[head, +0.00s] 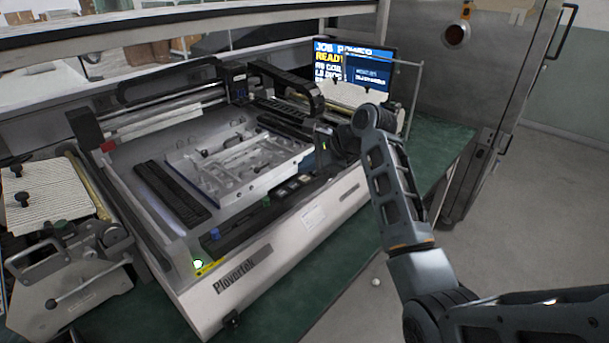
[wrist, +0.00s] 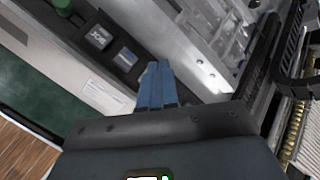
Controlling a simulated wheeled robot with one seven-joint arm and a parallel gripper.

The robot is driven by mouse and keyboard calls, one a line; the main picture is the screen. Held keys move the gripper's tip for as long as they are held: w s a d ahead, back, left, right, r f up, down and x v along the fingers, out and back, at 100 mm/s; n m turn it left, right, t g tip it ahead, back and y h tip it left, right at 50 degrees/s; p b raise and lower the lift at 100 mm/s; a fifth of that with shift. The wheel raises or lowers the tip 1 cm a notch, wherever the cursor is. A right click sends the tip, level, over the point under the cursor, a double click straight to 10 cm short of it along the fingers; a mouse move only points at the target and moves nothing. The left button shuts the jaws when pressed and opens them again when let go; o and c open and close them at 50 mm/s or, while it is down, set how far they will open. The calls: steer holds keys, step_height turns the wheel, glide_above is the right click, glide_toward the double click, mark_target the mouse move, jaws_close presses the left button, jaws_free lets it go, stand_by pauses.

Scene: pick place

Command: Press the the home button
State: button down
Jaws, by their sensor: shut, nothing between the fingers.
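Dark square push buttons sit in a row on the black control strip along the front of the machine. In the wrist view I see one button with pale lettering (wrist: 98,37) and a second button (wrist: 125,58) closer to my fingers. The lettering is too small to tell which is the home button. My gripper (wrist: 157,68) is shut and empty, its two blue-grey fingers together, just right of the second button. I cannot tell whether the fingertips touch the panel. In the head view my gripper is over the right part of the strip, and part of the row is hidden behind it.
The flatbed machine (head: 238,284) stands on a green-topped bench (head: 440,142). A green knob (wrist: 62,7) is left of the buttons. A blue knob (head: 215,233) is at the strip's left end. A lit monitor (head: 355,65) and a gantry cable chain (head: 300,88) are behind my gripper.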

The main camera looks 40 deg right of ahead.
mark_target(308, 182)
steer(key=shift+r, duration=0.1)
steer(key=shift+r+p, duration=0.95)
steer(key=shift+r, duration=1.45)
steer(key=shift+s, duration=0.1)
